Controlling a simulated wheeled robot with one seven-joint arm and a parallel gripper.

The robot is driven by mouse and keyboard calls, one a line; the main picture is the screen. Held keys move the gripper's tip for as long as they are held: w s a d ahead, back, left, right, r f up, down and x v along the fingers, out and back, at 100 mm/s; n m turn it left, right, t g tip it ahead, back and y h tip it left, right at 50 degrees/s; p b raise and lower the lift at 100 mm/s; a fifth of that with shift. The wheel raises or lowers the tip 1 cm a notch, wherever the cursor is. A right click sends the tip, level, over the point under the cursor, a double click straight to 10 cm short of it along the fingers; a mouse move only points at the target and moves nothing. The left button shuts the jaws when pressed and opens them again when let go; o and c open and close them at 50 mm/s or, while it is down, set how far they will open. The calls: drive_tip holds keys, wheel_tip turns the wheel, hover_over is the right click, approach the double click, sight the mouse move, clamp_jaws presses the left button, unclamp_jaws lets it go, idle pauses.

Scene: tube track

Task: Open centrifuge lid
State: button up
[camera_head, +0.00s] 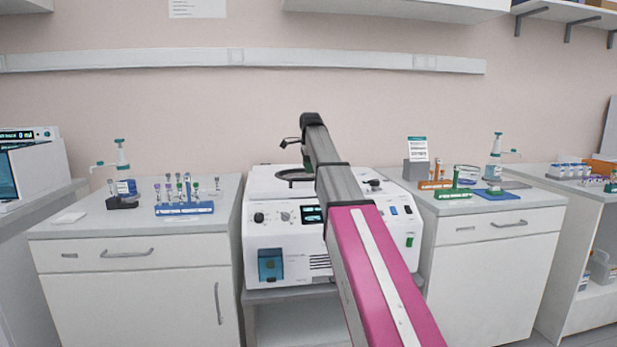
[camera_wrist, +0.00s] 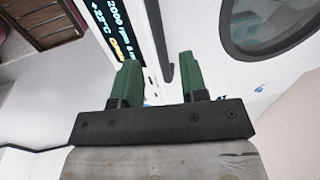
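The white centrifuge (camera_head: 280,240) stands in the middle of the head view, with knobs and a small display on its front. Its lid (camera_head: 262,181) looks closed, with a round dark window partly hidden by my arm. In the wrist view the lid's round window (camera_wrist: 270,25) is at upper right, and the lit display (camera_wrist: 108,28) is at upper left. In the head view my gripper (camera_head: 308,158) is mostly hidden above the lid.
A left counter (camera_head: 118,222) holds a blue tube rack (camera_head: 185,209) and a dispenser bottle (camera_head: 126,187). The right counter (camera_head: 450,208) holds an orange rack (camera_head: 436,185), a green rack (camera_head: 454,193) and another bottle (camera_head: 494,170). Both stand close beside the centrifuge.

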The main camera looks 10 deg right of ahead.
drive_tip(key=shift+w+f, duration=0.2)
drive_tip(key=shift+f, duration=0.85)
drive_tip(key=shift+w+f, duration=0.2)
drive_tip(key=shift+f, duration=0.85)
